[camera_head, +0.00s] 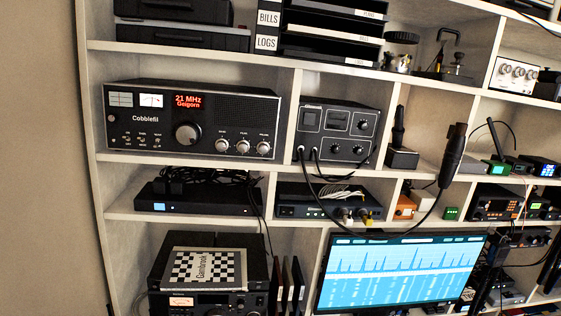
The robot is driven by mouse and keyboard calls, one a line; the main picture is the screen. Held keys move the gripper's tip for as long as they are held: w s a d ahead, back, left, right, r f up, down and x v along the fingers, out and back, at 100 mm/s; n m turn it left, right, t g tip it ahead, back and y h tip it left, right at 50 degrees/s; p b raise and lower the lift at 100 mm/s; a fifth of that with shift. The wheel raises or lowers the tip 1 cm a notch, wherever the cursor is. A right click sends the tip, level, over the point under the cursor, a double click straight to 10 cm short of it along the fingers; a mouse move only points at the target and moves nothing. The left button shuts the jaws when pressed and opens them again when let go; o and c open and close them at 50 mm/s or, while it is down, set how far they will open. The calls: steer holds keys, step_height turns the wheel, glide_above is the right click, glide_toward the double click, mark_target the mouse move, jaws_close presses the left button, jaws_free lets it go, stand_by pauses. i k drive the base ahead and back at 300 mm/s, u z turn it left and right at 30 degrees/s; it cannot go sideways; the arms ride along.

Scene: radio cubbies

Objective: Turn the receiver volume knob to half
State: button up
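A black radio with the name Cobblefil (146,118) sits in the upper left cubby. Its red display (188,101) reads 21 MHz. It has a large dark-rimmed tuning knob (187,134) in the middle. Three small silver knobs stand in a row to the right: a left one (222,145), a middle one (243,147) and a right one (263,149). Their labels are too small to read surely, so I cannot tell which is volume, nor where each pointer stands. My gripper is not in view.
A second black unit with knobs (333,132) stands to the right, cables hanging from it. A black microphone (452,155) juts forward on a curved cable. A lit monitor (400,270) stands below. Another radio (210,301) sits bottom left under a checkered Gambrook box (207,268).

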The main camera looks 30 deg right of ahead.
mark_target(262, 147)
steer(key=z, duration=0.3)
steer(key=i, duration=0.9)
steer(key=u, duration=0.1)
